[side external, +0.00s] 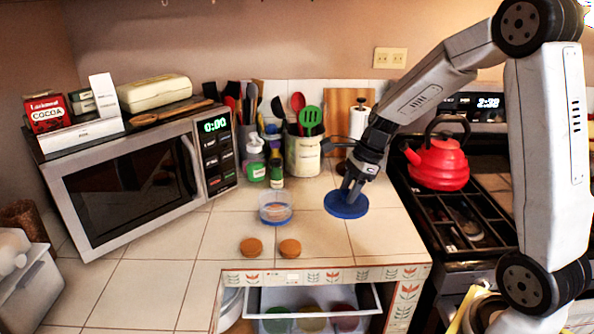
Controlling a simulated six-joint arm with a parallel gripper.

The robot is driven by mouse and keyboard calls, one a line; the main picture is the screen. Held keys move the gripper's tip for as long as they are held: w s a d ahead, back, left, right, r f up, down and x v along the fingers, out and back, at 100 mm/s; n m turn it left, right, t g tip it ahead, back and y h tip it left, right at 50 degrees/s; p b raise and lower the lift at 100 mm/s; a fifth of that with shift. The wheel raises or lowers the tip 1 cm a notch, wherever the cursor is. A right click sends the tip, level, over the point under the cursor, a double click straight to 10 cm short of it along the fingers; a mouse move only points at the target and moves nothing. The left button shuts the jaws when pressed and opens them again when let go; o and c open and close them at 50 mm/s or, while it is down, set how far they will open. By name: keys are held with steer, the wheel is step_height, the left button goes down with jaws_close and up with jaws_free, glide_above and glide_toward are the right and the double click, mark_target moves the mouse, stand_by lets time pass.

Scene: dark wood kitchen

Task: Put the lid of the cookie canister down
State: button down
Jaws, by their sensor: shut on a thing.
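The blue round lid (346,204) is at the right part of the tiled counter, to the right of the canister. My gripper (350,190) points down at it and is shut on it, most likely on a part at its top that the fingers hide. I cannot tell whether the lid touches the counter or is slightly above it. The clear cookie canister (275,208), with a blue rim, stands open on the counter. Something brownish shows inside it.
Two cookies (251,246) lie on the counter in front of the canister. An open drawer (310,300) juts out below the front edge. A microwave (130,175) stands left, utensil crock (303,155) behind, red kettle (438,160) on the stove right.

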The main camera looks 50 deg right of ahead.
steer(key=shift+s+d+f, duration=0.15)
steer(key=shift+s+f, duration=0.15)
steer(key=shift+s, duration=0.35)
steer(key=shift+s+d+f, duration=0.1)
steer(key=shift+s+f, duration=0.2)
steer(key=shift+s, duration=0.3)
steer(key=shift+w, duration=0.15)
steer(key=shift+w+d+f, duration=0.5)
steer(key=shift+w+f, duration=1.05)
steer(key=shift+w, duration=0.6)
steer(key=shift+w+d+f, duration=0.55)
steer(key=shift+w+f, duration=1.05)
steer(key=shift+w, duration=0.55)
steer(key=shift+w+d+f, duration=0.5)
steer(key=shift+w+f, duration=1.05)
steer(key=shift+w, duration=0.6)
steer(key=shift+w+f, duration=0.15)
steer(key=shift+f, duration=0.05)
steer(key=shift+w+f, duration=0.1)
steer(key=shift+f, duration=1.5)
steer(key=shift+f, duration=0.15)
